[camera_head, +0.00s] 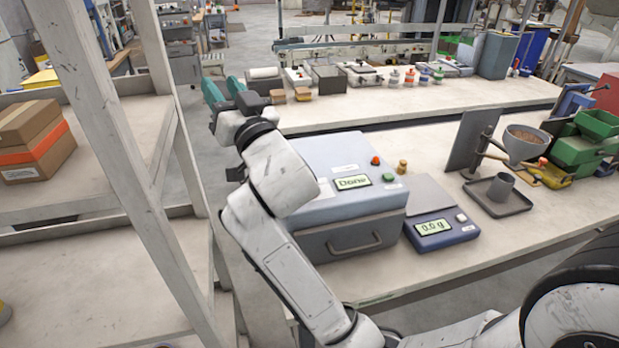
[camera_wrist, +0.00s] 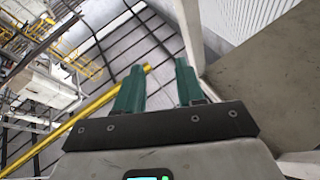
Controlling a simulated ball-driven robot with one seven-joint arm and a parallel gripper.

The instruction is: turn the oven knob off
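The oven-like blue-grey box (camera_head: 330,160) stands on the near bench, with a pull handle (camera_head: 355,245) low on its front. Its small display reads "Done" (camera_head: 352,182). A red round knob or button (camera_head: 376,160) and a green button (camera_head: 388,177) sit to the right of the display. I cannot tell which of these is the oven knob. My arm crosses the box's left side and hides part of it. My gripper (camera_head: 222,90) is up and left of the box, well away from the controls. In the wrist view its two teal fingers (camera_wrist: 160,66) are apart with nothing between them.
A scale (camera_head: 440,228) reading "0.0 g" stands right of the box. A small brass-coloured piece (camera_head: 403,166) sits nearby. A shelf with a post (camera_head: 125,150) and a carton (camera_head: 38,140) stands close at left.

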